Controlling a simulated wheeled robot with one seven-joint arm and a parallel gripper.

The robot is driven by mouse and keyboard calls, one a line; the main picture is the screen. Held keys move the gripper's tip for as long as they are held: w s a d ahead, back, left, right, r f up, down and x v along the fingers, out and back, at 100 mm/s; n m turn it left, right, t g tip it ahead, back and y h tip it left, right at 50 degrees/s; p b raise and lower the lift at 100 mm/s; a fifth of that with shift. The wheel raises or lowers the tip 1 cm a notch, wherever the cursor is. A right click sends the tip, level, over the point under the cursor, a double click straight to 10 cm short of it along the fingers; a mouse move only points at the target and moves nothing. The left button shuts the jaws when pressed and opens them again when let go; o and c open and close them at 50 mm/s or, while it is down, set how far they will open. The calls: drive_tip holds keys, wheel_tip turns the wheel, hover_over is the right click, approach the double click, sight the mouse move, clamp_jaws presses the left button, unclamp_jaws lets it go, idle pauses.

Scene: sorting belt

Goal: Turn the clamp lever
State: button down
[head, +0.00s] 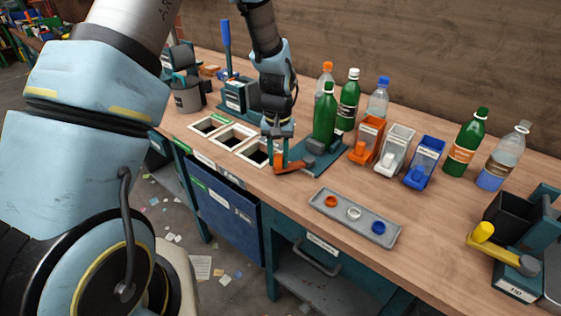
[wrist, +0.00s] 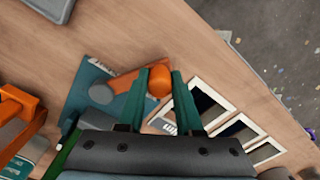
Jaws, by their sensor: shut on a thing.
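The clamp has a teal base plate (head: 325,160) with an orange lever (head: 296,165) at its near left edge. In the wrist view the lever's orange bar (wrist: 122,82) runs from beside a grey round part (wrist: 101,93) to an orange ball knob (wrist: 159,82). My gripper (head: 278,157) reaches down onto the lever's end. Its two teal fingers (wrist: 160,88) are shut on the knob, one on each side. A green bottle (head: 325,118) stands upright at the clamp; its foot is partly hidden in the head view.
Framed openings (head: 235,138) lie in the bench just left of the clamp. Orange, white and blue bins (head: 395,155) stand to its right, with several bottles behind and beyond. A grey tray (head: 355,222) with three caps lies nearer the front edge. Bare bench lies between.

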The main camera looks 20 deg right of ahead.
drive_tip(key=w+m, duration=0.2)
drive_tip(key=shift+w+d+m, duration=0.2)
drive_tip(key=shift+w+m, duration=0.1)
drive_tip(key=shift+m, duration=0.1)
drive_tip(key=w+m, duration=0.1)
drive_tip(key=w+d+m, duration=0.1)
drive_tip(key=m, duration=0.1)
drive_tip(key=shift+w+d+m+b, duration=0.15)
drive_tip(key=shift+w+m+b, duration=0.15)
drive_tip(key=w+d+m, duration=0.1)
drive_tip(key=w+m, duration=0.1)
drive_tip(key=m, duration=0.1)
drive_tip(key=shift+d, duration=0.4)
drive_tip(key=shift+w+d+m, duration=0.45)
drive_tip(key=shift+d+m, duration=0.3)
drive_tip(key=shift+m, duration=0.45)
drive_tip(key=c, duration=0.6)
unclamp_jaws()
wheel_tip(320, 180, up, 11)
drive_tip(key=b, duration=0.3)
